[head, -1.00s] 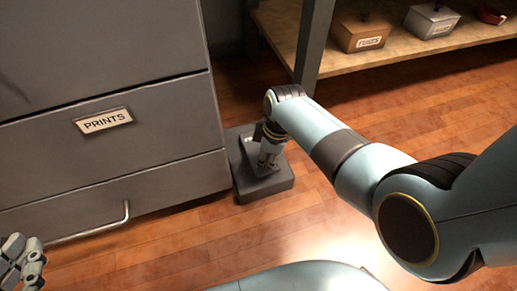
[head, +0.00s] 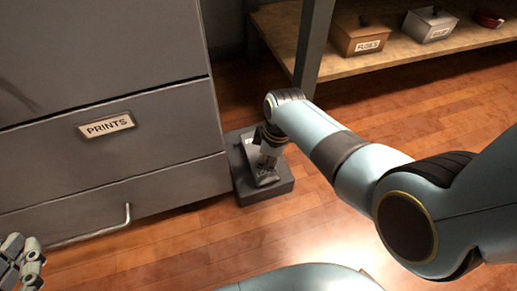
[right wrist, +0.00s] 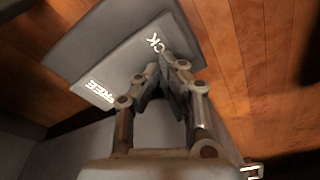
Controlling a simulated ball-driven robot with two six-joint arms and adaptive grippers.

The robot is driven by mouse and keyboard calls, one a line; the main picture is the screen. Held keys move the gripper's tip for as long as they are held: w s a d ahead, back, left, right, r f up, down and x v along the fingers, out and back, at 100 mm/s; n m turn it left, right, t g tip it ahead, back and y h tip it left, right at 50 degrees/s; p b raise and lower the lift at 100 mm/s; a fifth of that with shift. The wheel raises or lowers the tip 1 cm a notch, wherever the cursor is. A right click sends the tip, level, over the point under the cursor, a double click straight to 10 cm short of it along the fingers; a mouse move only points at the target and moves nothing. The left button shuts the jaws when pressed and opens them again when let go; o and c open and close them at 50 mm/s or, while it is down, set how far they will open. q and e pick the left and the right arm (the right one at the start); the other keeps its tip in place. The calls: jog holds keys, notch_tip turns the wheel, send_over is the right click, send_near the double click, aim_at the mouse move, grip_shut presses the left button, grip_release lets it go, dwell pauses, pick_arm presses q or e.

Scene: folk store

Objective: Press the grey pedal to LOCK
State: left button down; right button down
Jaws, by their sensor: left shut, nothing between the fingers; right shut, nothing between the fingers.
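The grey pedal (head: 268,180) sits on a dark grey base (head: 285,186) on the floor beside the cabinet. In the right wrist view the pedal plate (right wrist: 122,62) shows "FREE" at one end and "CK" at the other; the rest of that second word is hidden by my fingers. My right gripper (head: 268,158) is shut and empty, pointing down over the pedal. Its fingertips (right wrist: 160,70) show at the lettered "CK" end; I cannot tell whether they touch the plate. My left gripper (head: 22,262) is shut and empty at the lower left, away from the pedal.
A grey cabinet with a "PRINTS" drawer (head: 106,126) and a metal handle (head: 95,233) stands close left of the pedal. A shelf post (head: 313,50) and low wooden shelf (head: 390,60) with labelled boxes stand behind. Open wood floor lies to the right.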

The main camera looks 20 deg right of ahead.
pick_arm(q)
notch_tip(320, 180, up, 9)
jog(key=w+t+p, duration=0.1)
jog(key=p, duration=0.5)
jog(key=shift+w+f, duration=0.15)
jog(key=shift+w, duration=0.25)
